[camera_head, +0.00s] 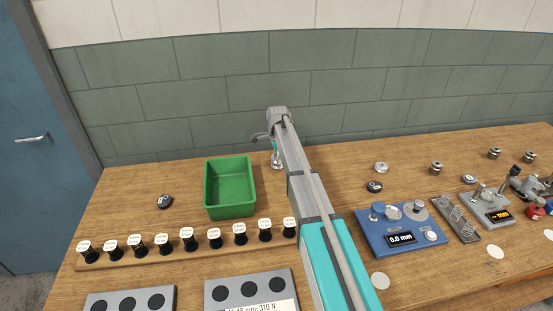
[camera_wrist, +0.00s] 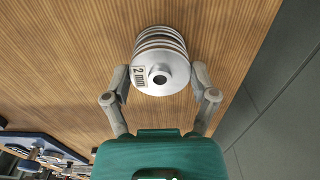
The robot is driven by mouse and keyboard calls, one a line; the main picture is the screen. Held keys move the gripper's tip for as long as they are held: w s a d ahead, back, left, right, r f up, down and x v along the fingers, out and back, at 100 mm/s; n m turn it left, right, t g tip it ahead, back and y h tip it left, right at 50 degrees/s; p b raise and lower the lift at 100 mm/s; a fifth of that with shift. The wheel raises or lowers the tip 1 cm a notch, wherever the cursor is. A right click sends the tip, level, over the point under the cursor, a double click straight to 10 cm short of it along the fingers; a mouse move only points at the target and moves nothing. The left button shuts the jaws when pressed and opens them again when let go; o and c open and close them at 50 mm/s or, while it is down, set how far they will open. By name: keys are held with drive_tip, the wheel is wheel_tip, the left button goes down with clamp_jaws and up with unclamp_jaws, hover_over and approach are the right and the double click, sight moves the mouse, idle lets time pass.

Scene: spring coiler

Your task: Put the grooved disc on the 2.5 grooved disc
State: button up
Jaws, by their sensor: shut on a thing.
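A silver grooved disc (camera_wrist: 160,70) with a centre hole and a "2 mm" label shows in the wrist view. Rings or grooves show along its side behind the labelled face. My gripper (camera_wrist: 161,80) is shut on it, one finger at each side. In the head view my gripper is at the back of the table, right of the green bin, mostly hidden by my arm; a small metal piece (camera_head: 276,160) shows below it. Similar small metal discs stand at the back right, such as one (camera_head: 382,167) and another (camera_head: 437,167). Their labels are too small to read, so I cannot tell which is 2.5.
A green bin (camera_head: 207,190) stands left of my arm, behind a rack of several labelled black spools (camera_head: 189,240). A blue device (camera_head: 400,250) reading 0.0 mm and a grey gauge (camera_head: 490,216) stand at right. Bare wood (camera_head: 125,200) lies at left. The wall bounds the table's back.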

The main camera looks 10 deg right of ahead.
drive_tip(key=shift+f, duration=0.1)
drive_tip(key=o, duration=1.2)
drive_tip(key=shift+r, duration=0.2)
wheel_tip(320, 180, up, 12)
drive_tip(key=p, duration=1.2)
drive_tip(key=shift+s, duration=0.1)
drive_tip(key=s+n, duration=1.8)
drive_tip(key=s, duration=1.8)
drive_tip(key=shift+a, duration=0.15)
